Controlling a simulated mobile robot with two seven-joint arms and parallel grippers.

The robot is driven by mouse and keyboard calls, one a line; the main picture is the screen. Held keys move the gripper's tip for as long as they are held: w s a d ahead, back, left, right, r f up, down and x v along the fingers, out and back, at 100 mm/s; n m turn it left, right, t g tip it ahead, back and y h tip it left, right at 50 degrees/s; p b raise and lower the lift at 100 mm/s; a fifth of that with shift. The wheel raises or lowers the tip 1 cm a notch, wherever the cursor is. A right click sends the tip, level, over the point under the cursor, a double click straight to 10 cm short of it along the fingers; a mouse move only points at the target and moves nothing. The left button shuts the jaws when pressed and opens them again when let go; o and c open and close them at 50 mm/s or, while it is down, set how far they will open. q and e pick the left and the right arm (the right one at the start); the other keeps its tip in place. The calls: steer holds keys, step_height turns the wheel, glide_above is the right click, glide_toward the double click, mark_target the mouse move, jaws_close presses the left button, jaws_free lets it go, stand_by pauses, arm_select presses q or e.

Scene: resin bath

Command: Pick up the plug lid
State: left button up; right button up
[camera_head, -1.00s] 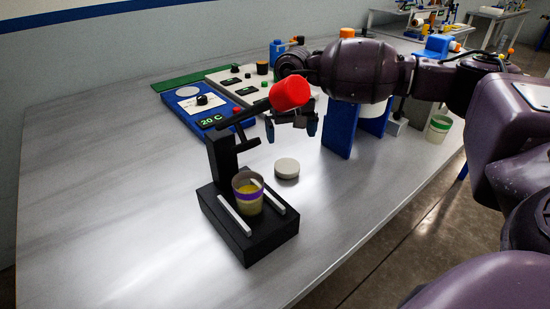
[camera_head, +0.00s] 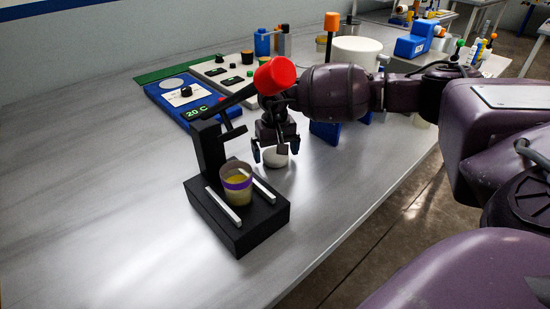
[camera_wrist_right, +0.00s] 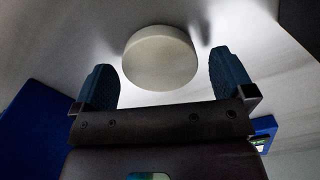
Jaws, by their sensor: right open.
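The plug lid is the round off-white disc (camera_head: 276,158) lying flat on the grey table, just right of the black lever press. My right gripper (camera_head: 275,156) is over it, pointing down, with its fingers on either side of the lid in the head view. In the right wrist view the whole lid (camera_wrist_right: 160,57) shows between and a little beyond the two blue fingertips (camera_wrist_right: 161,75), with gaps on both sides. The right gripper is open and empty. My left gripper is not in view.
The black press (camera_head: 237,222) with a red-knobbed lever holds a cup (camera_head: 236,186) with yellow contents, close left of the gripper. A blue control box (camera_head: 183,98) stands behind. A blue stand (camera_head: 324,132) is to the right. The table's front left is clear.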

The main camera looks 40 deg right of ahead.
steer(key=shift+f, duration=0.35)
steer(key=c, duration=0.9)
steer(key=shift+r, duration=0.1)
